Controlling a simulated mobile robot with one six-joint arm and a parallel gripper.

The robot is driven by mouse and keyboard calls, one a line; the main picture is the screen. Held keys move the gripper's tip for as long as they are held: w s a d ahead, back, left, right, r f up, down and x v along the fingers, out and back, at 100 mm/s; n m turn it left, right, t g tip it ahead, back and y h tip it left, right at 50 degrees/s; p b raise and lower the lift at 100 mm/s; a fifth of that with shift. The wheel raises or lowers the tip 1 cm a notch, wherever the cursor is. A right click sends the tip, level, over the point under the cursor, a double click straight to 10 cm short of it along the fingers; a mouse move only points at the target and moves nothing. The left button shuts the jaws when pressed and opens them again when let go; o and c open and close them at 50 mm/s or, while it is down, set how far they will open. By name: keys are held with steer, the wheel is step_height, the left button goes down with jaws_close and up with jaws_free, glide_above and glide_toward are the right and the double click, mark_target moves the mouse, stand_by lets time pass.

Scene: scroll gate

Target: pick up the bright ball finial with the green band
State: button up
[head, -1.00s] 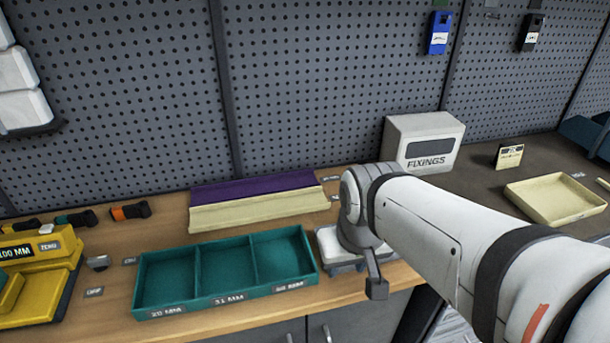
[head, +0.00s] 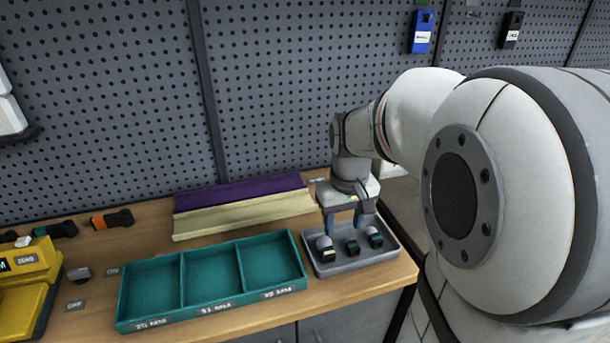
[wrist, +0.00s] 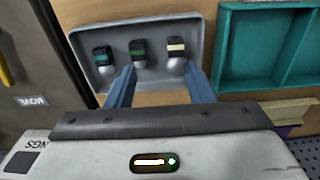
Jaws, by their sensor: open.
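Three ball finials stand in a grey tray (head: 345,269). The middle one has a green band (head: 352,248) on a dark block; in the wrist view it shows a dark and green block (wrist: 138,49) with a pale shiny ball. Beside it stand a cream-banded finial (head: 327,252) and a teal-banded finial (head: 375,239). My gripper (head: 344,222) is open and empty over the tray, fingers pointing down. In the wrist view, its blue fingers (wrist: 159,72) straddle the space near the green-banded and cream-banded finials, the green-banded one closer to the left finger. Contact cannot be told.
A teal three-compartment tray (head: 210,311) stands left of the grey tray, empty. Behind it lie a purple and cream stepped rack (head: 245,213) and a pegboard wall. A yellow device (head: 30,275) stands at far left. The bench edge runs close in front of the grey tray.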

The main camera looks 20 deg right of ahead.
mark_target(352, 243)
steer(key=shift+g, duration=0.3)
steer(key=w+d+f, duration=0.2)
steer(key=d, duration=0.1)
steer(key=f, duration=0.7)
steer(key=shift+d+f, duration=0.15)
steer(key=shift+d, duration=0.25)
steer(key=shift+c, duration=0.6)
jaws_close()
